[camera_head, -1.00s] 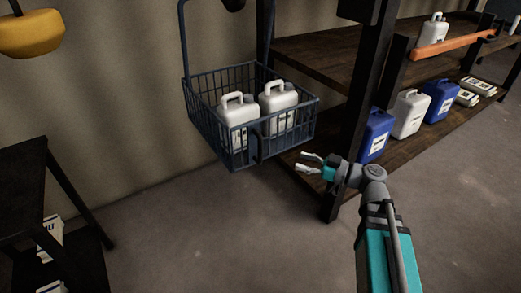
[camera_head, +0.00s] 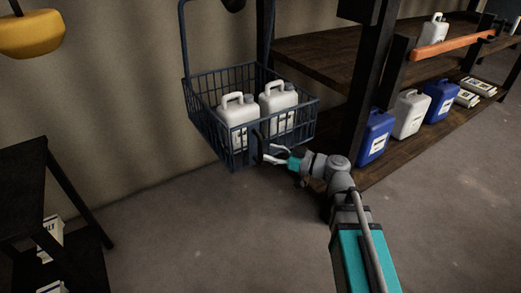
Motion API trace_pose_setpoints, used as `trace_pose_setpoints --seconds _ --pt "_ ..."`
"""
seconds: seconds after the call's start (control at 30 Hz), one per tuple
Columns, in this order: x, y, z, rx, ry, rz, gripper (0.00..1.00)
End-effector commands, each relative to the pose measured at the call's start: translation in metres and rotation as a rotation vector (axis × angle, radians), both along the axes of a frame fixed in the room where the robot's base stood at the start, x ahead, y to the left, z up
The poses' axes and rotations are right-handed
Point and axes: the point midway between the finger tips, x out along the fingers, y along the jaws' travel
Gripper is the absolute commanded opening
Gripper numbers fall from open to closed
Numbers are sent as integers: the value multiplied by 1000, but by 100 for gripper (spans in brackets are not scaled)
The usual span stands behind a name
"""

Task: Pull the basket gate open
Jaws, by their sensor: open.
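The blue wire basket (camera_head: 205,115) hangs from a frame by the wall, left of the shelving. Two white jugs stand in it, a left one (camera_head: 238,112) and a right one (camera_head: 277,100). The basket gate (camera_head: 287,131) is the front right side, in line with the other rims and apparently shut. A dark upright piece (camera_head: 259,148) shows at its left end, near the front corner. My gripper (camera_head: 267,153) is open, its fingertips pointing left at that upright piece. I cannot tell whether they touch it or straddle it.
Wooden shelving (camera_head: 318,55) with dark posts (camera_head: 364,85) stands close right of the basket, holding blue and white jugs. A dark table (camera_head: 25,190) is at the left. A yellow object (camera_head: 31,36) hangs upper left. The floor below the basket is clear.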

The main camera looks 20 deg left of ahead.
Motion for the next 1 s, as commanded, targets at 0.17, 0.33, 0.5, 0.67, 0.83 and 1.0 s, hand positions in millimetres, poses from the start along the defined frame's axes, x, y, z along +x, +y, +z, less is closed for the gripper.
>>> trace_pose_setpoints --seconds 0.17,0.33,0.5,0.67,0.83,1.0 --pt "3 21 0 0 0 1 57" --pt "4 34 0 0 0 1 57" --pt "5 39 0 0 0 0 57" --pt "5 40 0 0 0 -1 57" --pt "5 40 0 0 0 0 51" --pt "5 40 0 0 0 0 20"
